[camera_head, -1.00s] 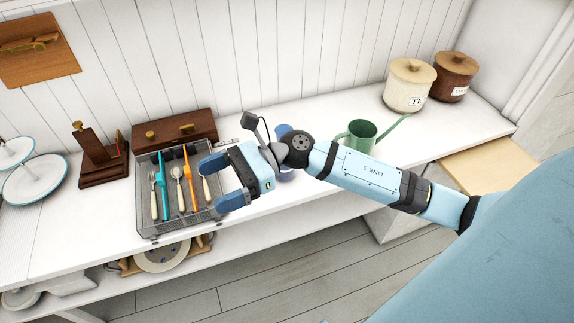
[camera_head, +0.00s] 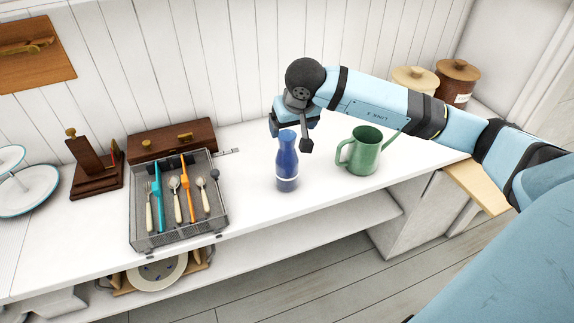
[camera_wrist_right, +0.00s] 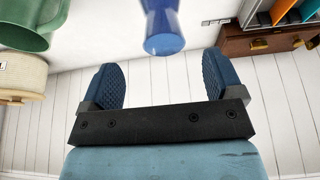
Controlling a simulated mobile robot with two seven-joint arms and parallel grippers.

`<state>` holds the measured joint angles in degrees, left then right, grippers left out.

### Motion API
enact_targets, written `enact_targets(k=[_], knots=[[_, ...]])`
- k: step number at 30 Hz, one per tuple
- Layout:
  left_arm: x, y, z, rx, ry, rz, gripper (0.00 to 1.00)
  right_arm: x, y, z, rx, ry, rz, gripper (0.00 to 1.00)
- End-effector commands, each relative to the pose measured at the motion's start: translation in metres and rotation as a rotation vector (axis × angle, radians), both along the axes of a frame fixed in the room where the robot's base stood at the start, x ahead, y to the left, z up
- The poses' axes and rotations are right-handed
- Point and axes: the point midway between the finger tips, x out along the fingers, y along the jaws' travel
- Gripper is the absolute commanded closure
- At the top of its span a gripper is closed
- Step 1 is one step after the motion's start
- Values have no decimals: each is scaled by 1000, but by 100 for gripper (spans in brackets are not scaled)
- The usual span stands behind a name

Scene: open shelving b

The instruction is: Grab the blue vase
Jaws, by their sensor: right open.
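The blue vase (camera_head: 287,163) stands upright on the white shelf top, with a pale band near its base. My right gripper (camera_head: 294,127) is above and just behind the vase, pointing down, with its arm coming in from the right. In the right wrist view the vase (camera_wrist_right: 164,28) shows near the top middle, ahead of the right gripper's spread fingers (camera_wrist_right: 162,85). The fingers are open with nothing between them. My left gripper is not in view.
A wire cutlery tray (camera_head: 222,205) and a brown wooden box (camera_head: 172,138) are to the left. Two lidded jars (camera_head: 457,80) stand at the back right. The shelf's front edge is near the vase.

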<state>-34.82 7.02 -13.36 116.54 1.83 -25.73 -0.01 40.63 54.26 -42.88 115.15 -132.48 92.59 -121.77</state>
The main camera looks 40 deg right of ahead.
Motion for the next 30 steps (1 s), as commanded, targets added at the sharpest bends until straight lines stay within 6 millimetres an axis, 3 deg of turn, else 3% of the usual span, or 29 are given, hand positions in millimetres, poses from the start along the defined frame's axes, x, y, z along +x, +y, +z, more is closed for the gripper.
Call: enact_targets(k=[8,16,26,30], knots=[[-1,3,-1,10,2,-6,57,9,-1,-22,2,1,1,14],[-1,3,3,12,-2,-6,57,25,-2,-57,4,1,-1,14],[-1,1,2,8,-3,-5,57,28,-4,-64,2,-1,1,14],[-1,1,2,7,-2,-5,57,28,-4,-64,2,-1,0,46]])
